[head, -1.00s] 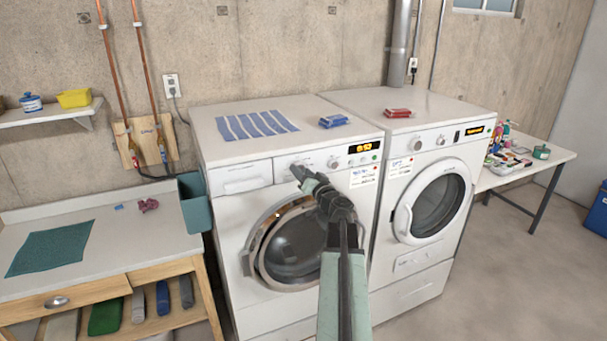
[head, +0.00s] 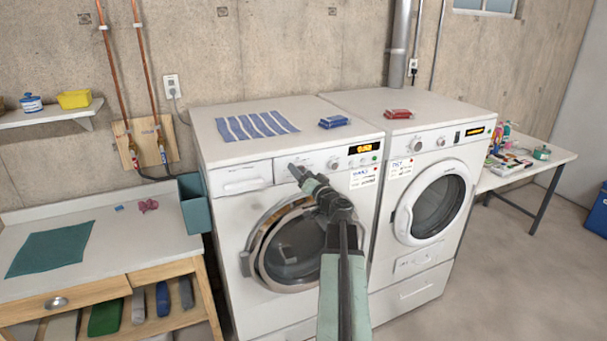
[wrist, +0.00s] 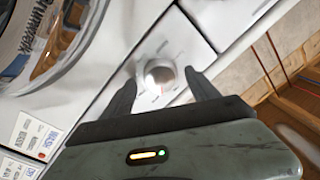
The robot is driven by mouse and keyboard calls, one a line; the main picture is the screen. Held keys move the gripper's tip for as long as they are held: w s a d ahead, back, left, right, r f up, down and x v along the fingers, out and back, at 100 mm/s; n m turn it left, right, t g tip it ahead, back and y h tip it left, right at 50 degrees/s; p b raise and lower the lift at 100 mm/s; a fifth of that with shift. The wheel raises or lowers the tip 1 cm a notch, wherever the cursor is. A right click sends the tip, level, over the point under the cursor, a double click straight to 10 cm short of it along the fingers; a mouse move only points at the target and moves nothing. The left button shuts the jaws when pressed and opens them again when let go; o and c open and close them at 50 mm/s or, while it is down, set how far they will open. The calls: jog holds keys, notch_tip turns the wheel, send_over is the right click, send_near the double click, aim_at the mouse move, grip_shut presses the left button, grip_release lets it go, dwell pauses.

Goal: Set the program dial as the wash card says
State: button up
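The washer (head: 235,215) is the left white machine, and its panel holds a round dial that my gripper (head: 293,168) mostly hides in the head view. In the wrist view a pale dial (wrist: 160,75) with small marks around it shows between the tips of my gripper (wrist: 162,92). The two fingers are apart, one on each side of the dial; I cannot tell whether they touch it. A card with blue lettering (head: 364,177) is on the washer's front under the lit display (head: 360,149); it is too small to read. A second knob (head: 333,163) sits right of my gripper.
The dryer (head: 410,255) stands right of the washer, with its own card (head: 401,168). Striped cloth (head: 256,125), a blue pack (head: 335,121) and a red pack (head: 397,113) lie on top. A bench (head: 140,240) is at left.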

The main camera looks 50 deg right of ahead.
jog(key=v, duration=0.7)
jog(key=shift+s+a, duration=0.15)
jog(key=shift+s, duration=0.2)
jog(key=w+a+f+n+g+y+b, duration=0.1)
jog(key=w+a+f+n+y, duration=0.15)
jog(key=w+a, duration=0.4)
jog(key=w+a+f+n+g+y, duration=0.1)
jog(key=w+a+f+n+y, duration=0.2)
jog(key=a, duration=0.7)
jog(key=w+a+f+n+g+y, duration=0.1)
jog(key=a+f+g+y, duration=0.1)
jog(key=a+f, duration=0.35)
jog(key=a+f+n+g+y, duration=0.1)
jog(key=a+f+g+y, duration=0.1)
jog(key=a, duration=0.6)
jog(key=w+a+f+n+g+y, duration=0.1)
jog(key=a+f+g+y, duration=0.15)
jog(key=a, duration=0.35)
jog(key=s+a+f+n+g+h, duration=0.1)
jog(key=s+a+f+g+h, duration=0.2)
jog(key=s+a+f, duration=0.3)
jog(key=s+a+f+n+g+h+b, duration=0.1)
jog(key=s+a+f+g+h, duration=0.2)
jog(key=s+a+f+g, duration=0.3)
jog(key=a, duration=0.4)
jog(key=shift+a+b, duration=0.15)
jog(key=shift+b, duration=0.15)
